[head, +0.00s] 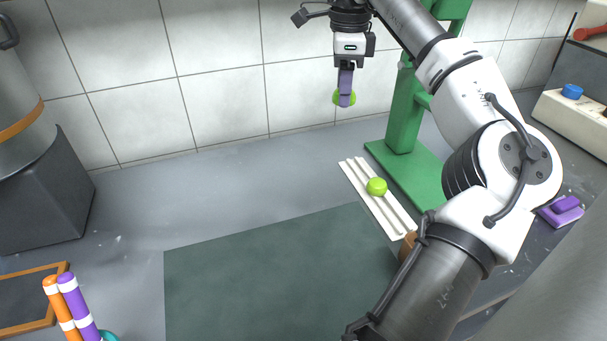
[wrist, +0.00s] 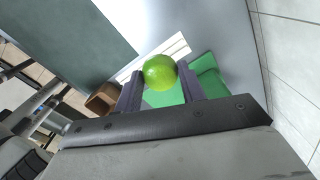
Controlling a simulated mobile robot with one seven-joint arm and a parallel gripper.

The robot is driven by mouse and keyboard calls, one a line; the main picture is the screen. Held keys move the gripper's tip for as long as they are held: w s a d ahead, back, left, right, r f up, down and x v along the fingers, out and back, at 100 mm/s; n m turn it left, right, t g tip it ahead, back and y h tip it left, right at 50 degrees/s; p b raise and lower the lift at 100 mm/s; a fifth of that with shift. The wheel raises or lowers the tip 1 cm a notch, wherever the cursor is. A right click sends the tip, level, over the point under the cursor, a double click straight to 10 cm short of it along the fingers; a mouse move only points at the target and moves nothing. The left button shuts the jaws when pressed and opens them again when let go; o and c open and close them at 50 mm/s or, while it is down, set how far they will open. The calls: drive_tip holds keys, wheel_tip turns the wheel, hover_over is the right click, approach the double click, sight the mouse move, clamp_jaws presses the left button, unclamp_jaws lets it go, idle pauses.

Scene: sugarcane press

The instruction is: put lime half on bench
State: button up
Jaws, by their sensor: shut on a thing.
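My gripper (head: 346,88) is shut on a lime half (head: 337,97) and holds it high above the bench (head: 245,185), in front of the tiled wall. In the wrist view the lime half (wrist: 160,72) sits between the two dark fingertips, its round green skin facing the camera. The grey bench top is bare below and to the left of my gripper. A second green lime piece (head: 376,187) lies on a white ribbed tray (head: 359,178) on the bench.
A green press frame (head: 402,120) stands right of the white tray. A dark green mat (head: 270,280) covers the front middle. A metal urn (head: 20,100) on a dark block is at left, with orange and purple markers (head: 68,300) in front. A purple object (head: 562,211) lies at right.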

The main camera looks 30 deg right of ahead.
sight(336, 178)
wheel_tip(336, 178, down, 19)
drive_tip(key=shift+f, duration=0.2)
idle(0.3)
drive_tip(key=shift+f+b, duration=0.15)
drive_tip(key=shift+b, duration=0.15)
drive_tip(key=o, duration=1)
drive_tip(key=shift+o, duration=0.2)
wheel_tip(336, 178, up, 12)
drive_tip(key=shift+r, duration=0.2)
